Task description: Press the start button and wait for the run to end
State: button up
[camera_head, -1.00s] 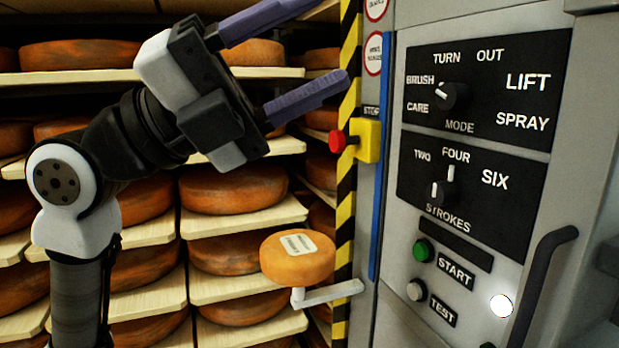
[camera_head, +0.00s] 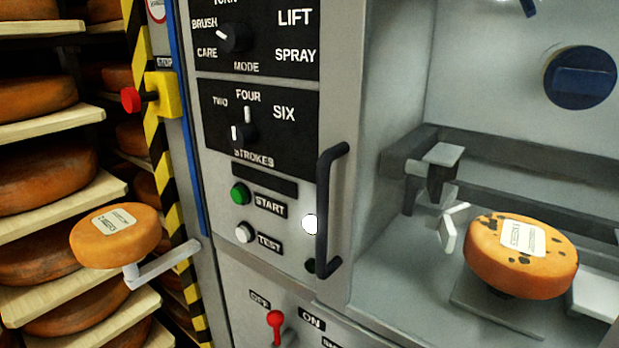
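The green start button (camera_head: 239,194) is on the panel, left of its START label (camera_head: 270,206). A white test button (camera_head: 244,233) sits below it. The mode knob (camera_head: 235,38) has its white mark toward BRUSH. The strokes knob (camera_head: 243,134) has its white mark pointing up, toward FOUR. An orange cheese wheel (camera_head: 522,277) with dark spots and a white label sits in the machine's bay at right. My gripper is out of the picture now.
A red stop button (camera_head: 131,100) on a yellow box stands left of the panel. A labelled cheese (camera_head: 113,246) rests on a bracket in front of the shelves. A dark handle (camera_head: 327,210) sticks out right of the buttons. A red switch (camera_head: 275,325) is between OFF and ON.

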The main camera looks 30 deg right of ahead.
aim_at(238, 195)
jog(key=k+j, duration=0.2)
jog(key=k, duration=0.15)
jog(key=k+j+z, duration=0.1)
jog(key=z, duration=0.25)
jog(key=k+z, duration=0.4)
jog(key=i+z, duration=0.1)
jog(key=z, duration=1)
jog(key=u, duration=1.3)
